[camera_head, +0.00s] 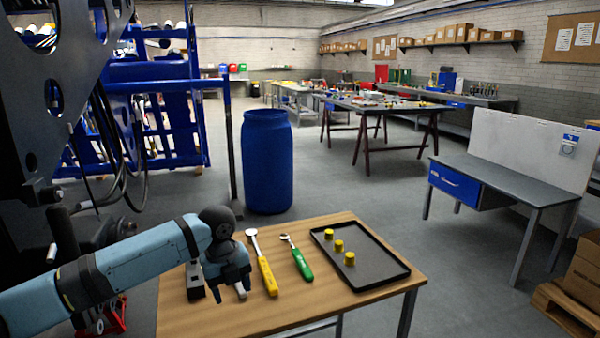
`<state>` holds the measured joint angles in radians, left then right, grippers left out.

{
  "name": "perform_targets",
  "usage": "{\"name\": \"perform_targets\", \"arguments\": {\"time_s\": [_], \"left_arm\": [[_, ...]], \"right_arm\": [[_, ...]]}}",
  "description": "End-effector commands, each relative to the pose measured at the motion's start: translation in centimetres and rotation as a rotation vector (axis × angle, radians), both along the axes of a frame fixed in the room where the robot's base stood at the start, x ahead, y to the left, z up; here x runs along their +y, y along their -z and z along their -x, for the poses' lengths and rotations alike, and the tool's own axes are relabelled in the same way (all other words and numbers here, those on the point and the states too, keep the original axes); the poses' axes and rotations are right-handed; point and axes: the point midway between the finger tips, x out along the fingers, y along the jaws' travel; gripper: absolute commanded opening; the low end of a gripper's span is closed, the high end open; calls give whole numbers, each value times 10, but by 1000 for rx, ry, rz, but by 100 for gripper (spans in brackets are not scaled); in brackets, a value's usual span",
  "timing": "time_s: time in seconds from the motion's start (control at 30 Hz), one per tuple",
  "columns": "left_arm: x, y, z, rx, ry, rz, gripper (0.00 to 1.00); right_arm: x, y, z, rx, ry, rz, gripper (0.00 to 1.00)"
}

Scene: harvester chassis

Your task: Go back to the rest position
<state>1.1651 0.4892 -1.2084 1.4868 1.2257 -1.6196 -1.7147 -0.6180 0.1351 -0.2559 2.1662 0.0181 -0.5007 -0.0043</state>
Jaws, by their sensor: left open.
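My left arm comes in from the left, and its gripper (241,291) points down over the left part of the wooden table (330,296). The gripper is open, with nothing seen between its fingers. A yellow-handled tool (266,270) lies just right of the gripper, and a green-handled tool (299,260) lies farther right. A black tray (380,272) on the table's right side holds several small yellow cylinders (339,246). A dark grey object (195,283) lies left of the gripper, partly hidden by the arm. My right gripper does not show.
A dark machine chassis (45,110) stands close on the left, with hanging cables. A blue barrel (267,160) stands behind the table. Open floor (345,195) lies between.

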Motion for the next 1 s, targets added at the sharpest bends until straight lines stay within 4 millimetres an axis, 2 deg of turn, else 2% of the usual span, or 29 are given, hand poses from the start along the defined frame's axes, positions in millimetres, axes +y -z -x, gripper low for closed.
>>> {"name": "perform_targets", "arguments": {"time_s": [0.03,0.27,0.4,0.6,0.8,1.0], "left_arm": [[-10,15,8,0,-23,28,58],[-58,75,44,-23,-196,197,58],[-91,113,78,-23,-374,358,58],[-120,149,126,8,-695,602,58],[-119,171,170,55,-1055,827,58],[-88,189,215,87,-1433,1018,58]], "right_arm": [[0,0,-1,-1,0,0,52],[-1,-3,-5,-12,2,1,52],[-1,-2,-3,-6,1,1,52],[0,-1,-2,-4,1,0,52],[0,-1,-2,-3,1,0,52],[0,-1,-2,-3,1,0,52]]}}
